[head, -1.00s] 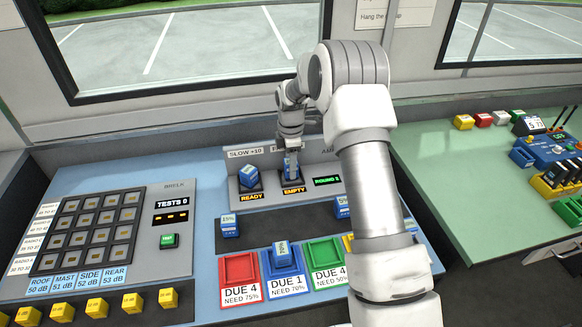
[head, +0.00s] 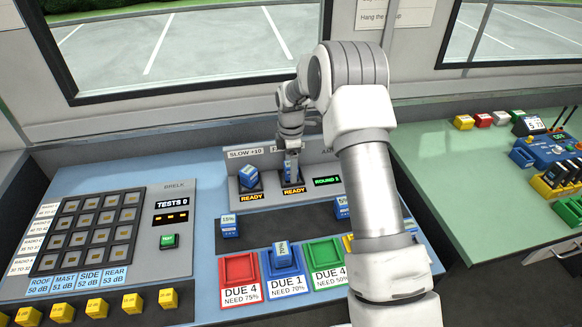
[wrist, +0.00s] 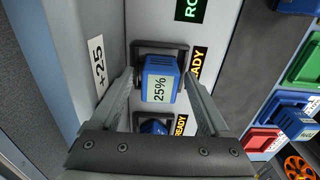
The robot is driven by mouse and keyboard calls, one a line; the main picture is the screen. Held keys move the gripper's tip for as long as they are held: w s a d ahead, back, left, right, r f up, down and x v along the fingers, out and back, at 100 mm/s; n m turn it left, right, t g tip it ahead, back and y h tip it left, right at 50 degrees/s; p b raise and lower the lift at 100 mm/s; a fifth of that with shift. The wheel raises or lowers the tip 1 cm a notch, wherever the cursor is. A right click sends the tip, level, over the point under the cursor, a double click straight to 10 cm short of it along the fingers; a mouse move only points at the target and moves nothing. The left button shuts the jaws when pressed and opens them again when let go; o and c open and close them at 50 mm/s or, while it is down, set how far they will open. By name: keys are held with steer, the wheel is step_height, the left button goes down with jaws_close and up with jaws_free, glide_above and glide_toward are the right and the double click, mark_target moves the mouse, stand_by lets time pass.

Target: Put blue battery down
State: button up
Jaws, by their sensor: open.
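A blue battery (wrist: 160,80) labelled 25% sits in a charger slot beside a lit READY sign (wrist: 197,68) in the wrist view. In the head view this battery (head: 291,172) is partly hidden by my gripper. My gripper (wrist: 158,92) is open, with one finger on each side of the battery; I cannot tell whether either finger touches it. Another blue battery (head: 249,177) stands in the slot to the left, also over a READY sign (head: 251,197).
Red (head: 239,268), blue (head: 284,262) and green (head: 324,253) trays stand in front; the blue one holds a battery marked 70%. A blue battery (head: 230,226) marked 15% stands on the dark strip. A button panel (head: 90,232) is at left.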

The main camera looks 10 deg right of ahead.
steer(key=s+r+m+t, duration=0.15)
steer(key=s+r, duration=0.25)
steer(key=r, duration=0.7)
steer(key=s+r+m, duration=0.3)
steer(key=r, duration=0.8)
steer(key=s+r+m+t, duration=0.1)
steer(key=s+r+m, duration=0.3)
steer(key=s, duration=0.5)
steer(key=s+r+m+t, duration=0.2)
steer(key=s+r+m, duration=0.2)
steer(key=s, duration=0.5)
steer(key=s+f+m+t, duration=0.1)
steer(key=s+m, duration=0.4)
steer(key=s, duration=0.5)
steer(key=shift+s+f+p, duration=0.4)
steer(key=shift+f+p, duration=0.05)
steer(key=shift+f, duration=0.15)
steer(key=shift+m, duration=0.25)
step_height(320, 180, up, 2)
steer(key=shift+r+p, duration=0.1)
steer(key=shift+p, duration=1)
